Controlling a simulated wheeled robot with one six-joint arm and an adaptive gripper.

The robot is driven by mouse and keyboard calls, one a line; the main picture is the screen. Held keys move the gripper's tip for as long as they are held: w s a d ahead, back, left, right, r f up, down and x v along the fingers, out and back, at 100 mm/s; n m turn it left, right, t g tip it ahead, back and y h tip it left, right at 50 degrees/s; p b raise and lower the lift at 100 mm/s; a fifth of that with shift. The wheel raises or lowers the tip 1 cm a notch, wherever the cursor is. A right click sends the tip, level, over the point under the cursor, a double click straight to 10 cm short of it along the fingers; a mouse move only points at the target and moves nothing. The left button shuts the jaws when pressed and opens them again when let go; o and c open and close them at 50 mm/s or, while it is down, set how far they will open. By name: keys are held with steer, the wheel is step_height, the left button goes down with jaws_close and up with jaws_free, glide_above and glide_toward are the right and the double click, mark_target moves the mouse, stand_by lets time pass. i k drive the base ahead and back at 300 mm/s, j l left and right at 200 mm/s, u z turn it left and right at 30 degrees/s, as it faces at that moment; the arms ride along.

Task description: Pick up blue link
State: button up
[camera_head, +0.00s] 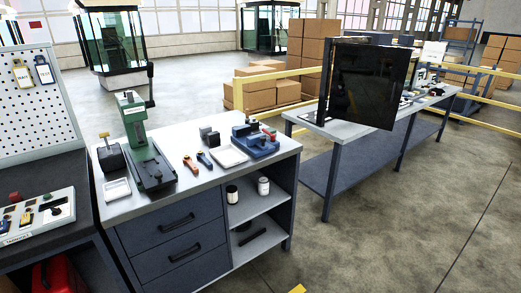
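A small blue piece with dark ends (205,159), which looks like the blue link, lies on the light top of the grey drawer workbench (190,195). It is just right of a similar orange piece (189,162) and left of a white tray (230,156). The two pieces lie side by side with a small gap. A larger blue device like a vise (257,143) stands further right on the same top. My gripper is not in view.
A green press (145,145) stands on the left of the top, with a dark block (209,136) behind the pieces. A second bench (310,122) with a large dark panel (368,85) is at right. Floor (370,220) in front of it is clear.

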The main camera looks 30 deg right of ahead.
mark_target(203, 157)
steer(key=z, duration=0.25)
steer(key=i+l+u, duration=0.1)
steer(key=l, duration=0.25)
steer(key=i+l+u, duration=0.1)
steer(key=i+l, duration=0.25)
steer(key=i+l+u, duration=0.15)
steer(key=l, duration=0.25)
